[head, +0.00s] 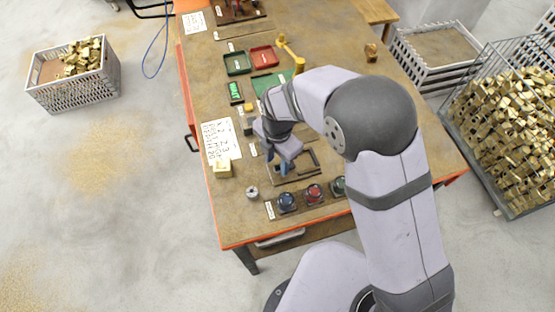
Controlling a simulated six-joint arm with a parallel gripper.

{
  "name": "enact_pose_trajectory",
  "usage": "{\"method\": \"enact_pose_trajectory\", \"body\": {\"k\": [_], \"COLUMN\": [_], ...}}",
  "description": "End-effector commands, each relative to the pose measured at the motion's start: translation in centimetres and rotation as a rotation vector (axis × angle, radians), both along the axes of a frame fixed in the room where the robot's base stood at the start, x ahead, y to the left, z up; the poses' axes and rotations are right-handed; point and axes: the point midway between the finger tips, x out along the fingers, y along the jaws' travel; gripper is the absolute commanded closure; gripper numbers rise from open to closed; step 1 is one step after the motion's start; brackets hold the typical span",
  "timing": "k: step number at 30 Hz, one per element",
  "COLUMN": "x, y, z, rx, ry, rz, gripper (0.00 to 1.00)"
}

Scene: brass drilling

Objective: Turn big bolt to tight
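My gripper (282,167) points down at the near part of the workbench (235,225), over a dark framed fixture (308,172). I cannot make out the big bolt; my gripper and arm cover part of the fixture. The gripper's blue fingers are small here, and I cannot tell whether they are open or hold anything. A small grey round part (252,192), maybe a nut, stands on the bench to the lower left of the gripper.
A brass block (222,170) stands by a written sheet (221,142). Green (237,63) and red (263,56) trays lie farther back. Crates of brass parts flank the bench.

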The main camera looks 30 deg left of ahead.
Motion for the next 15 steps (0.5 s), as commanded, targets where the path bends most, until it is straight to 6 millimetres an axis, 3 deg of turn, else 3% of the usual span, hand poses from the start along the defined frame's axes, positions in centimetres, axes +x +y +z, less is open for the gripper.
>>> {"method": "enact_pose_trajectory", "body": {"k": [14,15], "x": [0.01,0.01], "y": [0.0,0.0], "z": [-1.29,-1.28], "rx": [0.001,0.001], "ry": [0.0,0.0], "rz": [-0.001,-0.001], "gripper": [0.62,0.66]}}
